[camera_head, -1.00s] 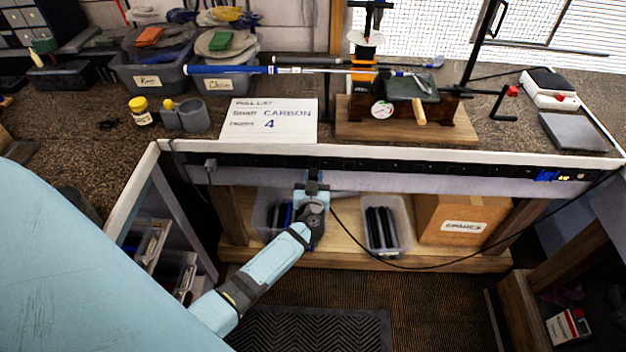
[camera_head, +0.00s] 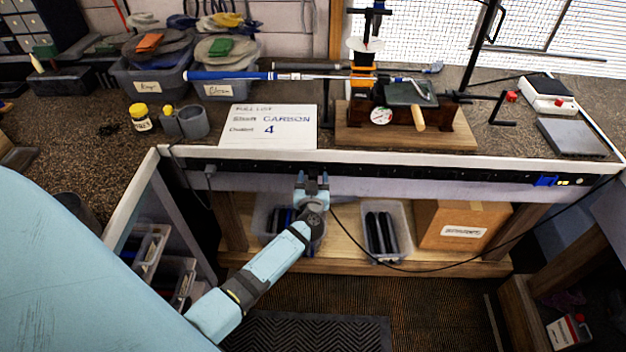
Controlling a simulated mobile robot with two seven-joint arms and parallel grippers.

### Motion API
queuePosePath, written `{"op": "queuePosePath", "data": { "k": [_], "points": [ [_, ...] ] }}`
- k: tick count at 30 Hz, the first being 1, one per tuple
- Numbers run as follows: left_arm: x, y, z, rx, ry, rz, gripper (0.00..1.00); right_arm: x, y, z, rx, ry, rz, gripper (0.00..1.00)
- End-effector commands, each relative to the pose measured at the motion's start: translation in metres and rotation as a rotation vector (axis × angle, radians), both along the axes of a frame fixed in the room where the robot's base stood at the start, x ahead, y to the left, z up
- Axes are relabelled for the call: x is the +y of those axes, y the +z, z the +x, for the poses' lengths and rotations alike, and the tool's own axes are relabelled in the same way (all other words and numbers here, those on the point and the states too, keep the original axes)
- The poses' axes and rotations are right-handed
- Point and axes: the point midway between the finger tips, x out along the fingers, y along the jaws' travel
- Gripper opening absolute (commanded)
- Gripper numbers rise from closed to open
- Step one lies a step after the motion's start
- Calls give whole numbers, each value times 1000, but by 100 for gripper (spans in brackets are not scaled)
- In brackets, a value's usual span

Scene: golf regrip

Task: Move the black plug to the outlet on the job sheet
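The job sheet (camera_head: 268,127) stands on the bench and reads "CARBON" and "4". The black outlet strip (camera_head: 400,171) runs along the bench's front edge. My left gripper (camera_head: 312,177) is in front of the strip, below the sheet's right edge, with its two fingers apart. A black cable (camera_head: 367,252) runs from beside this gripper, sags below the bench and rises to the right end. I cannot make out the black plug against the dark strip at the fingertips. The outlet numbers are too small to read. My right gripper is out of view.
A grey plug (camera_head: 210,170) with a cord is at the strip's left end; a blue item (camera_head: 545,181) is at its right. Below stand a bin with dark grips (camera_head: 399,216) and a cardboard box (camera_head: 458,213).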

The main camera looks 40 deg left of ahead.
Motion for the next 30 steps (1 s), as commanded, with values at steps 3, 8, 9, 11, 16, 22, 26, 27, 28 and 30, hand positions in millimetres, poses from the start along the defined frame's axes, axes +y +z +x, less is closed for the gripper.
{"op": "queuePosePath", "data": {
  "k": [3,8,9,11,16,22,26,27,28,30],
  "points": [
    [0,0,0,0,0,0,59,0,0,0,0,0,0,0],
    [-1,0,-2,1,0,-1,59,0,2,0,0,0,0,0],
    [-3,1,-4,1,0,-1,59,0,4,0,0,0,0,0],
    [-6,2,-9,2,0,-1,59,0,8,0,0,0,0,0],
    [-23,4,-37,5,-1,-1,59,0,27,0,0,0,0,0],
    [-47,5,-77,4,0,-1,59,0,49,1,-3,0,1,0],
    [-60,4,-98,3,0,-2,59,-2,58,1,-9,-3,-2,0],
    [-63,3,-102,2,0,0,59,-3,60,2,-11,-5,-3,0],
    [-65,3,-106,2,0,0,59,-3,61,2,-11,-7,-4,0],
    [-68,2,-112,1,0,-2,59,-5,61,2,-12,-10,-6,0]
  ]
}}
